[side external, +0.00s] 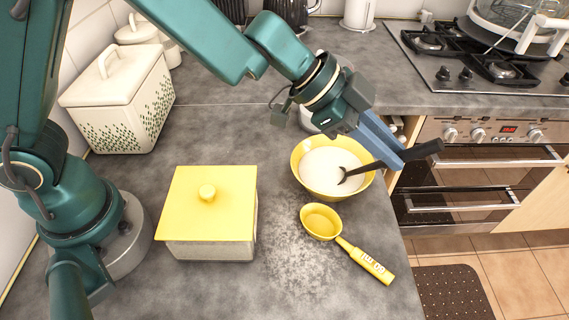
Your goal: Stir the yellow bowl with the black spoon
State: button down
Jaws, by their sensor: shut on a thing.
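The yellow bowl (307,186) stands upright on the grey counter and holds a white liquid. My gripper (395,158) is above the right side of the bowl, shut on the black spoon (427,149). The spoon is tilted, with its handle end sticking out to the right past my fingers. Its lower end (357,172) reaches down to the left into the bowl, at the white liquid. How deep its tip sits is hard to tell. My fingers hide the middle of the handle and part of the bowl's far right rim.
A yellow measuring scoop (345,247) lies just in front of the bowl. A yellow-lidded box (208,213) stands left of it. The counter's right edge (398,235) is close by, with an oven (470,180) and gas hob (470,50) beyond. A cream canister (120,98) stands behind left.

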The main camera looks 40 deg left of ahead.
aim_at(439, 145)
jog(key=shift+w+d+r, duration=0.25)
jog(key=shift+d+r, duration=0.65)
jog(key=shift+r, duration=0.2)
jog(key=shift+w+d+r, duration=0.25)
jog(key=shift+d+r, duration=0.7)
jog(key=shift+r, duration=0.1)
jog(key=shift+w+d+r, duration=0.25)
jog(key=shift+d+r, duration=0.65)
jog(key=shift+r, duration=0.2)
jog(key=shift+r, duration=0.1)
jog(key=shift+r, duration=2.4)
